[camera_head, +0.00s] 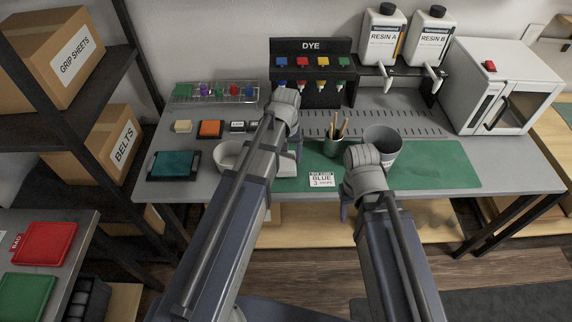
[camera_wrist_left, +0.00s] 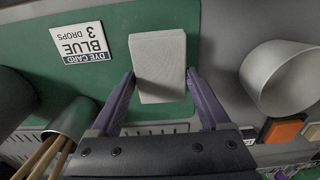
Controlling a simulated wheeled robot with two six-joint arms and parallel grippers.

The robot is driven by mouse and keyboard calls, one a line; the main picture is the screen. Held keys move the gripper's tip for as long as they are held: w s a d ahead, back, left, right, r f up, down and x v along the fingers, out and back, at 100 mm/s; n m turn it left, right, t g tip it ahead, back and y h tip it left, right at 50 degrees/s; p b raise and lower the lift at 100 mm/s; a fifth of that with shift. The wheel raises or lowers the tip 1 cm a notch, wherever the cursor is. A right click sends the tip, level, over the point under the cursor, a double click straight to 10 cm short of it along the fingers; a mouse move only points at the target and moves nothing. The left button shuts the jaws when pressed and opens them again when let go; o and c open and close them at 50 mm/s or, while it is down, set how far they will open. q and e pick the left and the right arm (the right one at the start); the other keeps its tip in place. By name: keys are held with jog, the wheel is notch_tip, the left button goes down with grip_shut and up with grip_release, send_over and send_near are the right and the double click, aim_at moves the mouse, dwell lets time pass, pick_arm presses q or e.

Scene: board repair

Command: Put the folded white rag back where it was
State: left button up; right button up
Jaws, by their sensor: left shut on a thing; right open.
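The folded white rag (camera_wrist_left: 164,62) is a pale, thick block in the left wrist view. My left gripper (camera_wrist_left: 160,80) is shut on it, with one purple finger at each side. In the head view a part of the rag (camera_head: 285,163) shows beside my left arm, over the left end of the green mat (camera_head: 440,163). I cannot tell whether the rag touches the mat. My left fingers are hidden by the arm in the head view. My right gripper (camera_head: 345,211) is open and empty at the mat's front edge, mostly hidden behind its own wrist.
A dye card (camera_head: 321,180) lies on the mat between my arms. A white bowl (camera_head: 229,155) stands left of the rag. A cup of sticks (camera_head: 334,143) and a grey bucket (camera_head: 383,146) stand behind. A teal pad (camera_head: 174,164) lies at left. The mat's right part is clear.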

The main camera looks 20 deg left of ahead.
aim_at(286, 159)
pick_arm(q)
jog(key=shift+f+b, duration=0.95)
jog(key=shift+f, duration=0.45)
jog(key=shift+f, duration=0.15)
jog(key=o, duration=1)
jog(key=shift+o, duration=0.2)
notch_tip(286, 159, up, 12)
jog(key=p, duration=1.2)
jog(key=s+d+m+y, duration=0.1)
jog(key=s+d+m, duration=0.6)
jog(key=s, duration=0.8)
jog(key=d, duration=0.3)
jog(key=shift+d+r, duration=0.25)
jog(key=shift+d, duration=0.1)
